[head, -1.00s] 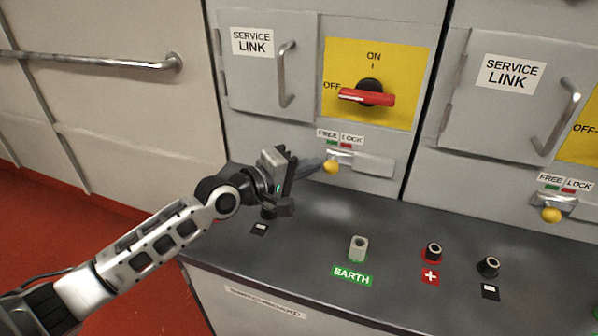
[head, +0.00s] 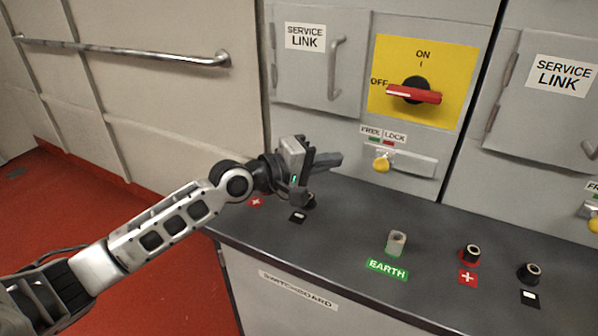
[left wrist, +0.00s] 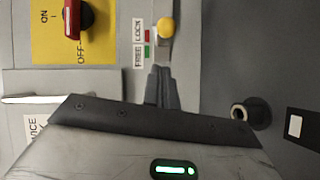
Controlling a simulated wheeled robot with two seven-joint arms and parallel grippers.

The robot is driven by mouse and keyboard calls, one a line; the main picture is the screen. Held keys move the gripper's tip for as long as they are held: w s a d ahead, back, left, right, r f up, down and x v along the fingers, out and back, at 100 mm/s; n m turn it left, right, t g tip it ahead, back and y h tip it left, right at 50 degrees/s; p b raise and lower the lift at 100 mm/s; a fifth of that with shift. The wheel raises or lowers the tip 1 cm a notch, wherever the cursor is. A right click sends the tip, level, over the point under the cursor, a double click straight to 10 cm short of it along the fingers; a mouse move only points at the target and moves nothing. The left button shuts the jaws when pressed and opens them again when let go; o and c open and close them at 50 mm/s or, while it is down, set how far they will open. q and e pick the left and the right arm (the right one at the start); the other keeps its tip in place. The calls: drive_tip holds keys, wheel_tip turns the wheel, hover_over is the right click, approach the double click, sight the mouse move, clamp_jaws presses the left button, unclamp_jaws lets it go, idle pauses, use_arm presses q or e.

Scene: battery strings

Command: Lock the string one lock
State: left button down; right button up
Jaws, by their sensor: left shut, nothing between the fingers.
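The string one lock is a small yellow knob (head: 382,164) at the left end of a metal plate, under a FREE/LOCK label (head: 383,135) with green and red marks. It also shows in the left wrist view (left wrist: 166,28), above the fingertips. My left gripper (head: 338,159) is shut and empty. Its fingertips are left of the knob with a small gap, and they show in the left wrist view (left wrist: 161,75) pointing toward the knob. My right gripper is not in view.
Above the lock, a red rotary handle (head: 414,95) on a yellow panel points across by OFF. A SERVICE LINK door with a handle (head: 335,70) is beside it. An EARTH post (head: 396,242) and other terminals (head: 471,253) stand on the dark bench below.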

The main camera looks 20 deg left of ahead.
use_arm(q)
drive_tip(key=v, duration=0.7)
drive_tip(key=shift+b, duration=0.4)
